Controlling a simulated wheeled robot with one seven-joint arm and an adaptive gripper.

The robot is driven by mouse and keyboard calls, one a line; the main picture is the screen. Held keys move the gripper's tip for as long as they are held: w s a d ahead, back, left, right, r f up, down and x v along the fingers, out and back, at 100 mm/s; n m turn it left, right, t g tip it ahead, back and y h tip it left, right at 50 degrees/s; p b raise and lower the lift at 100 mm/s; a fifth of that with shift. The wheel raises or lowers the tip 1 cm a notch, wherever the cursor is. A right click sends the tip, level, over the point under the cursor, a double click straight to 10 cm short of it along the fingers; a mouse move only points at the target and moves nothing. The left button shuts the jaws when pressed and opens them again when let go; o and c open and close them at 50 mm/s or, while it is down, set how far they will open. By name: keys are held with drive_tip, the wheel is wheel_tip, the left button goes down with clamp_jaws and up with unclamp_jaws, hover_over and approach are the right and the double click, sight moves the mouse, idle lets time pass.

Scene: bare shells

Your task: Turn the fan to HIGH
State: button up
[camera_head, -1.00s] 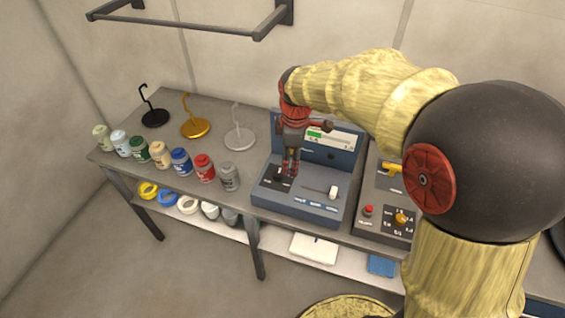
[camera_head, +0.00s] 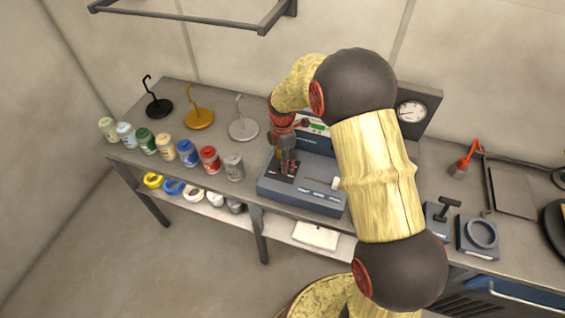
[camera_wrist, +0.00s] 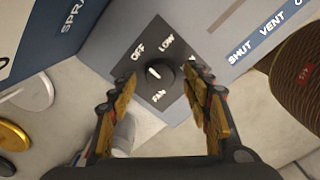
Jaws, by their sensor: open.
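The fan knob (camera_wrist: 160,74) is a round dark dial on a black plate marked FAN, with OFF at upper left and LOW at upper right. Its white mark leans toward OFF. A further label at the right is mostly hidden by a finger. My gripper (camera_wrist: 163,79) is open, with one fingertip on each side of the knob; whether they touch it I cannot tell. In the head view my gripper (camera_head: 286,174) points down over the black plate on the blue-grey control box (camera_head: 300,195), hiding the knob.
A white slider (camera_head: 335,183) stands right of the plate, by SHUT and VENT labels (camera_wrist: 256,38). Several paint jars (camera_head: 187,152) and hooked stands (camera_head: 199,118) are to the left. A gauge (camera_head: 411,112) stands behind.

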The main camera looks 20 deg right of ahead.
drive_tip(key=shift+f, duration=0.5)
drive_tip(key=shift+c, duration=0.2)
drive_tip(key=c, duration=1.1)
